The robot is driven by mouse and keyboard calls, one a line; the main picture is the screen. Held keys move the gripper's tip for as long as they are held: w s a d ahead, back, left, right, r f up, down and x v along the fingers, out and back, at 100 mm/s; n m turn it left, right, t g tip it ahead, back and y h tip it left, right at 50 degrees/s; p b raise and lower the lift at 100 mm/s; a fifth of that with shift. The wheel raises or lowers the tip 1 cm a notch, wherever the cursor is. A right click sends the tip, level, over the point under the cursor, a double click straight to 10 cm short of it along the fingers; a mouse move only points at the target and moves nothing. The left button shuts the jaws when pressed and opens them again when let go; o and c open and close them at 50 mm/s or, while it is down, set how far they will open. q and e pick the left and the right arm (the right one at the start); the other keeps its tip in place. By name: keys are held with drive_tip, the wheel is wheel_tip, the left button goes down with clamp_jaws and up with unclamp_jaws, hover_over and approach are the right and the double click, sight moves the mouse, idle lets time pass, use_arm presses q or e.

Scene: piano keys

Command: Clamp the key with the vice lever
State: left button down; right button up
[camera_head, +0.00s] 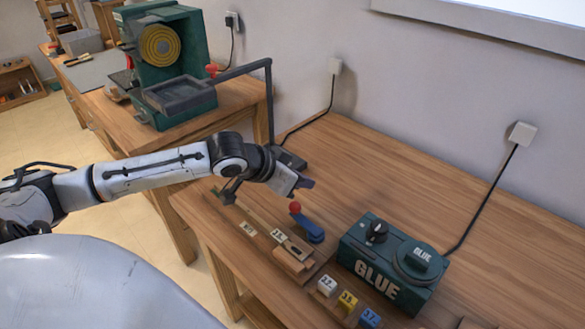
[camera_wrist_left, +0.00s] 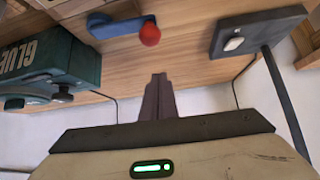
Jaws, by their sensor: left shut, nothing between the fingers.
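The vice lever (camera_head: 309,228) is a blue arm with a red ball knob (camera_head: 295,207), standing raised on the workbench beside a wooden vice block (camera_head: 296,257). A long pale wooden strip, seemingly the key (camera_head: 263,219), runs up to the block; its exact seating is hard to tell. My left gripper (camera_head: 305,184) is above and behind the knob, apart from it, shut and empty. In the left wrist view, the shut fingers (camera_wrist_left: 158,80) point toward the bench, with the red knob (camera_wrist_left: 150,34) and blue lever (camera_wrist_left: 115,26) beyond their tips. My right gripper is out of view.
A green glue box (camera_head: 392,262) stands right of the vice. Numbered blocks, white, yellow (camera_head: 347,301) and blue, sit in front. A dark lamp stand (camera_head: 270,105) rises behind my left arm. A green machine (camera_head: 165,60) is on the far bench. The bench's back right is clear.

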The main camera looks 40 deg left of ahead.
use_arm(q)
drive_tip(key=d+v, duration=0.1)
drive_tip(key=v, duration=0.7)
drive_tip(key=shift+s+a, duration=0.2)
drive_tip(key=shift+a, duration=0.05)
drive_tip(key=shift+s+f, duration=0.1)
